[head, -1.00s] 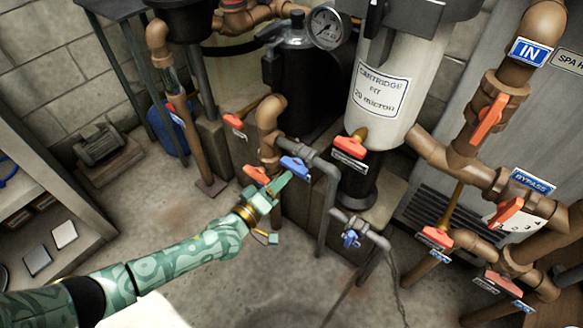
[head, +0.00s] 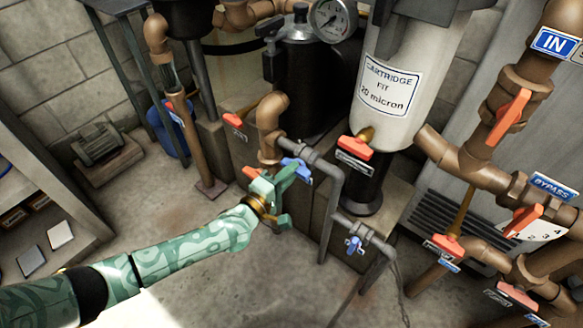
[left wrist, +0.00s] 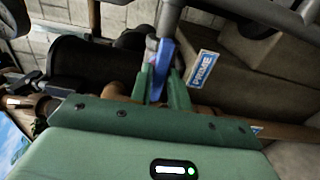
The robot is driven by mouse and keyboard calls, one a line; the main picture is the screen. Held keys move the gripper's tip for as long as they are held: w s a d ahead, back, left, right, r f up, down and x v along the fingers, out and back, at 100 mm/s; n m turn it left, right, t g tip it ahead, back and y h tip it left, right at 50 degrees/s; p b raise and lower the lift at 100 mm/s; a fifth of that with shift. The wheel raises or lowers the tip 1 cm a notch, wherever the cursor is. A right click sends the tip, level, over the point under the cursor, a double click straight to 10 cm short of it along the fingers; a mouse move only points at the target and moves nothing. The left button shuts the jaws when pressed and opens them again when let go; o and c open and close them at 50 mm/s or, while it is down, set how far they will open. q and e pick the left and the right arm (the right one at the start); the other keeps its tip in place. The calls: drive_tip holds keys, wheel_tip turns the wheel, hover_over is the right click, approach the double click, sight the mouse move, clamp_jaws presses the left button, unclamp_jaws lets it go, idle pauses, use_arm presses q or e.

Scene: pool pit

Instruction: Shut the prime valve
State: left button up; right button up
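The prime valve's blue lever handle (head: 297,166) sits on the grey pipe next to the brown elbow, in the middle of the head view. In the left wrist view the blue handle (left wrist: 162,66) stands between my two green fingers, beside a blue PRIME label (left wrist: 203,69). My left gripper (head: 286,196) is at the handle, with its fingers apart in the head view; it also shows in the left wrist view (left wrist: 162,88). I cannot tell whether a finger touches the handle. My right gripper is not in view.
An orange handle (head: 252,173) is close to the left of my gripper. A second blue valve (head: 354,244) is on the lower grey pipe. The white cartridge filter (head: 405,75) and brown pipes with orange handles stand to the right. The floor at lower left is open.

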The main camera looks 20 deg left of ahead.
use_arm(q)
clamp_jaws()
drive_tip(key=m+p, duration=0.4)
drive_tip(key=m, duration=1.4)
drive_tip(key=shift+f+m, duration=0.1)
drive_tip(key=shift+m, duration=0.2)
drive_tip(key=o, duration=0.6)
unclamp_jaws()
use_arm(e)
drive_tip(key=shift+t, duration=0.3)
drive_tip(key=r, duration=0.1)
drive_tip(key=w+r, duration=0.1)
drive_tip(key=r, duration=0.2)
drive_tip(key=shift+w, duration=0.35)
